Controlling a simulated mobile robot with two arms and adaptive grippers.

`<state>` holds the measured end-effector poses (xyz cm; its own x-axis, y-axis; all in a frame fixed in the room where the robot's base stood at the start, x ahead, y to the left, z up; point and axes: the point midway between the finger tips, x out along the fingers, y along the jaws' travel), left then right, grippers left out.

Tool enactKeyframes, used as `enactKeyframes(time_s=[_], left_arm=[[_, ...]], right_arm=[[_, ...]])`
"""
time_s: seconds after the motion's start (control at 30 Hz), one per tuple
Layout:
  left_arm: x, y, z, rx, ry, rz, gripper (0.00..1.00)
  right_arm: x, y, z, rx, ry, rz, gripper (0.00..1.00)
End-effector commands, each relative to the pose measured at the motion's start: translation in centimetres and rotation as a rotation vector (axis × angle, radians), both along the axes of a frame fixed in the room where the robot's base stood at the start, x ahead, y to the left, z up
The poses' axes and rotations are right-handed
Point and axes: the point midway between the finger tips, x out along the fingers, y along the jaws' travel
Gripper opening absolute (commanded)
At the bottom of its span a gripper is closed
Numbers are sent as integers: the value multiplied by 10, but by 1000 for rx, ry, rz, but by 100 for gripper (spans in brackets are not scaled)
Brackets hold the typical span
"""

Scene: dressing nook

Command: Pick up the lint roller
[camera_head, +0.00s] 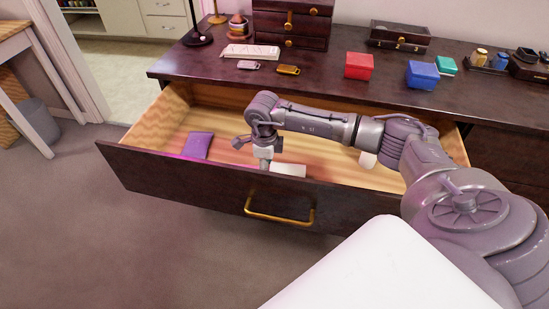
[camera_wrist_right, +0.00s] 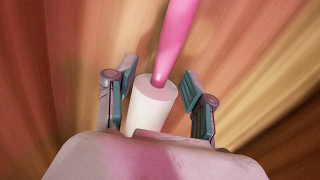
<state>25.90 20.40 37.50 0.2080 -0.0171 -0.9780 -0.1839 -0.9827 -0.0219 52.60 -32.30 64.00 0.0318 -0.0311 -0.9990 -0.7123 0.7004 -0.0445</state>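The lint roller (camera_wrist_right: 152,104) shows in the right wrist view as a white cylinder with a pink handle (camera_wrist_right: 177,35) running up out of the picture. My right gripper (camera_wrist_right: 158,85) is open, with one finger on each side of the white cylinder and a visible gap on the right. In the head view my right gripper (camera_head: 264,163) points down into the open drawer (camera_head: 215,180). The roller is hard to make out there, behind the arm and the drawer front. My left gripper is not in view.
A purple item (camera_head: 198,145) lies at the drawer's left. White items (camera_head: 288,170) lie near the gripper and farther right (camera_head: 367,160). The dresser top above holds a red box (camera_head: 359,65), a blue box (camera_head: 422,75) and a dark jewelry chest (camera_head: 291,22).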

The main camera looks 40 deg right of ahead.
Motion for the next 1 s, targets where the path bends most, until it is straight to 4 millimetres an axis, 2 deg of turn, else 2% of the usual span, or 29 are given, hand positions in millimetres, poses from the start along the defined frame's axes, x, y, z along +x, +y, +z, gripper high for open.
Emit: enactKeyframes(time_s=[0.03,0.2,0.3,0.67,0.87,0.97,1.0], left_arm=[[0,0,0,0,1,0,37],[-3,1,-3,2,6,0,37],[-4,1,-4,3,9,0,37],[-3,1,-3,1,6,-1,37],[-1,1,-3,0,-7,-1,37],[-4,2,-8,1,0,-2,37],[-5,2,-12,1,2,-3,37]], right_arm=[[0,0,0,0,0,0,41],[0,0,1,0,0,0,13],[0,0,1,0,0,0,0],[1,0,4,-1,-2,0,0],[1,0,24,0,-4,0,0],[2,0,43,0,-6,1,0],[-6,-3,47,-3,-1,0,0]])
